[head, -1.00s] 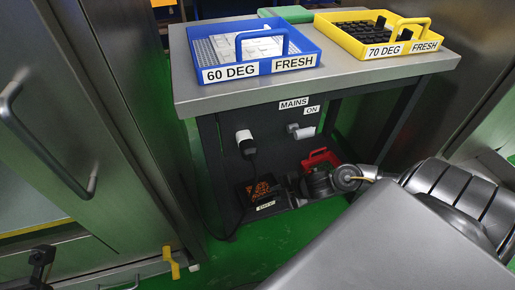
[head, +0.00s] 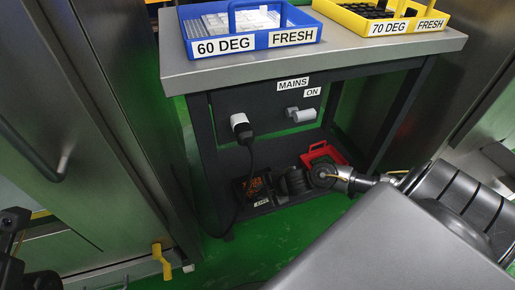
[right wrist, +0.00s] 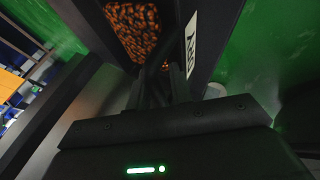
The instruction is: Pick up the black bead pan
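The black bead pan (head: 240,190), with orange-brown beads in it and a white label on its front, sits on the low shelf under the bench. My right gripper (head: 290,182) is at the pan's right side, partly hidden by its own wrist. In the right wrist view the fingers (right wrist: 163,88) reach to the pan's dark edge, close beside the beads (right wrist: 133,30) and the label (right wrist: 191,42). It is too dark there to tell whether they grip the pan or its handle. Part of what seems to be my left gripper (head: 14,245) shows at the lower left edge.
A red pan (head: 322,153) stands on the same shelf, behind my right wrist. A plug with a hanging black cable (head: 241,128) and a mains switch (head: 300,115) are above. Blue (head: 250,40) and yellow (head: 385,20) trays stand on the bench top. Bench legs flank the shelf.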

